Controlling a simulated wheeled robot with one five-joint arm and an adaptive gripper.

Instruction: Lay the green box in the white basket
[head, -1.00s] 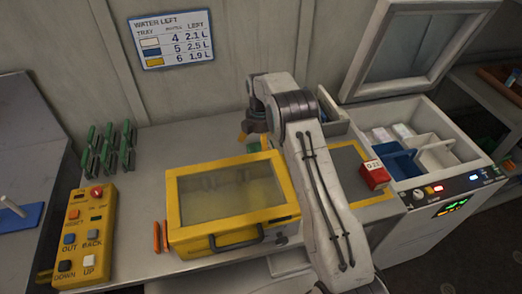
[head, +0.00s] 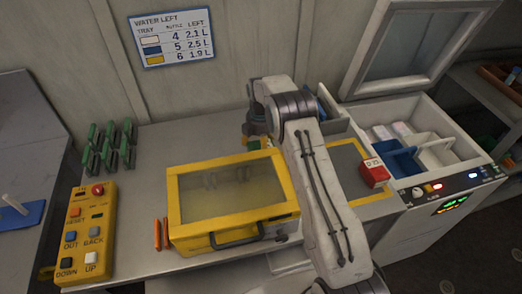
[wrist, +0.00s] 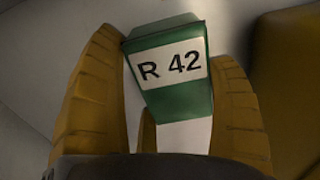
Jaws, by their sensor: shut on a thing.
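The green box (wrist: 178,98), with a white label reading "R 42", is between the yellow fingers of my gripper (wrist: 163,48) in the wrist view. My gripper is shut on it. In the head view my gripper (head: 256,143) is behind the yellow case, left of my arm, and partly hidden. The white basket (head: 442,152) sits inside the open white chest (head: 465,166) at the right, beside a blue basket (head: 402,161). My gripper is well to the left of the chest.
A yellow case (head: 232,199) with a clear lid stands on the bench. A red box (head: 374,173) is on the yellow-edged mat (head: 347,157), left of the chest. The chest's raised lid (head: 415,45) stands behind it. A yellow control box (head: 86,238) lies left.

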